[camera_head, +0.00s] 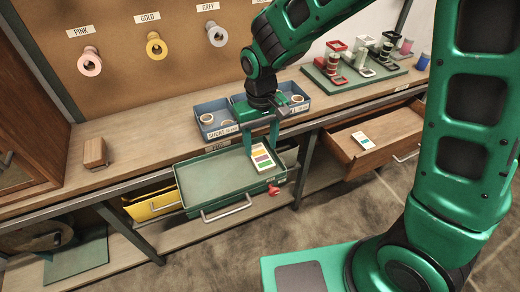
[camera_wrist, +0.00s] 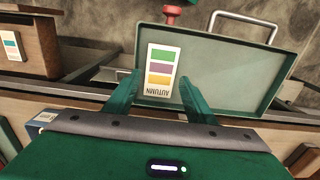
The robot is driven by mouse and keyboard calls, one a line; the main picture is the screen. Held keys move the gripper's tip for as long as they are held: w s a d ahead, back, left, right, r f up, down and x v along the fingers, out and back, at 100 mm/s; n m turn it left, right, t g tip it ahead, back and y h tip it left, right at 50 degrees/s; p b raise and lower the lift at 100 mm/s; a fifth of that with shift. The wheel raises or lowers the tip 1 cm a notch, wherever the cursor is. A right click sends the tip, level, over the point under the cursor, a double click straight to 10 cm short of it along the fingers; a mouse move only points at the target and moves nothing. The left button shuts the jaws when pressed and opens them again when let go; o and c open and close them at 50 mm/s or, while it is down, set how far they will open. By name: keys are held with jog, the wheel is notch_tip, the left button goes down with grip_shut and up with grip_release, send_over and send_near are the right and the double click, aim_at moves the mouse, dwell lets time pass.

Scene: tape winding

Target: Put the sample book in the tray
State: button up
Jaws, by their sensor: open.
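The sample book (camera_head: 262,159) is a white card with yellow, purple and green bands. It lies at the right end of the green tray (camera_head: 215,178) in the head view. The wrist view shows the book (camera_wrist: 161,70) with the word AUTUMN, inside the tray (camera_wrist: 225,68). My gripper (camera_head: 262,146) is over the book at the tray's back right. In the wrist view my gripper (camera_wrist: 160,82) is open, with one finger on each side of the book's near part. Whether the fingers touch it I cannot tell.
A second card (camera_head: 363,140) lies in the open wooden drawer (camera_head: 345,152) at right. Blue bins (camera_head: 215,108) stand on the bench behind the tray. A wooden block (camera_head: 95,152) is at left, and a red knob (camera_head: 273,190) is at the tray's front right.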

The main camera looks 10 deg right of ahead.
aim_at(261, 156)
notch_tip(261, 156, up, 8)
jog(key=shift+r, duration=0.2)
jog(key=s+d+r+m, duration=0.2)
jog(key=s+d, duration=0.1)
jog(key=d, duration=0.7)
jog(key=s+d+r+m, duration=0.2)
jog(key=s+d+m, duration=0.1)
jog(key=d, duration=0.8)
jog(key=s+d+m, duration=0.4)
jog(key=s+d, duration=0.7)
jog(key=s, duration=0.4)
jog(key=shift+s+d+f+m, duration=0.25)
jog(key=shift+s+d+m, duration=0.05)
jog(key=shift+s+d, duration=0.1)
